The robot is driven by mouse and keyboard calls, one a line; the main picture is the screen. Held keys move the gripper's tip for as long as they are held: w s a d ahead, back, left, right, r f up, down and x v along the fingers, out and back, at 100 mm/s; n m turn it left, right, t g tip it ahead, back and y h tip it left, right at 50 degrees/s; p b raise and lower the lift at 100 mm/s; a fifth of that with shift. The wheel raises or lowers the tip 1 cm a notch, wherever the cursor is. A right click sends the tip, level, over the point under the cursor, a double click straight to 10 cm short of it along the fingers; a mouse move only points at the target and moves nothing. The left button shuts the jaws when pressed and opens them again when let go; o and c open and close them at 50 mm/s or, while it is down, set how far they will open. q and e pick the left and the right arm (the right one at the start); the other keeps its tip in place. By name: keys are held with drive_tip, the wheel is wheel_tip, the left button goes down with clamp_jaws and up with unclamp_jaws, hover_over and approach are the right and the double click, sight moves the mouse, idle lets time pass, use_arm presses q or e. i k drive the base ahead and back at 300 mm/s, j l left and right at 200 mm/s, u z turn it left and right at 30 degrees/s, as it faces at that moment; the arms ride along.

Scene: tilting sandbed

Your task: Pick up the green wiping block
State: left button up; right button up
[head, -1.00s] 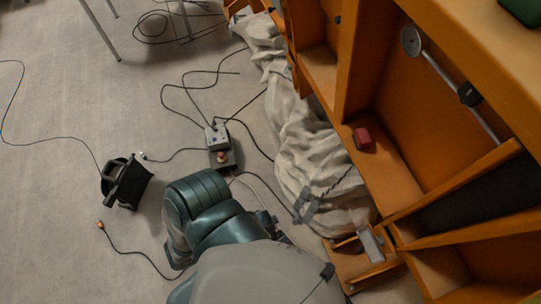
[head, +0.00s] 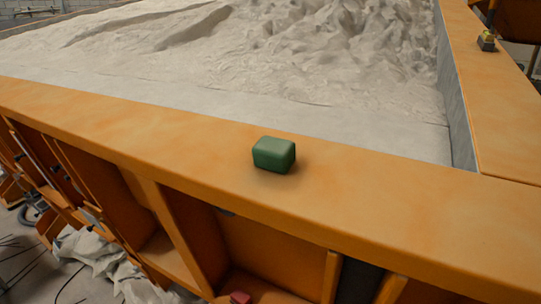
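The green wiping block (head: 274,154) is a small rounded box. It rests on the flat orange top rail (head: 150,128) of the sandbed, near the middle of the head view. Nothing touches it apart from the rail. Neither of my grippers shows in the head view now, so I cannot see whether they are open or shut.
Pale sand (head: 270,60) fills the bed behind the rail. Another orange rail (head: 495,110) runs along the right side, with a small dark and yellow object (head: 487,41) on it. A red block (head: 240,297) lies below in the frame. The rail around the green block is clear.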

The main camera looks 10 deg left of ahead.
sight(276, 154)
drive_tip(key=k+l, duration=0.15)
drive_tip(key=k, duration=0.25)
drive_tip(key=k+l, duration=0.1)
drive_tip(key=k, duration=0.35)
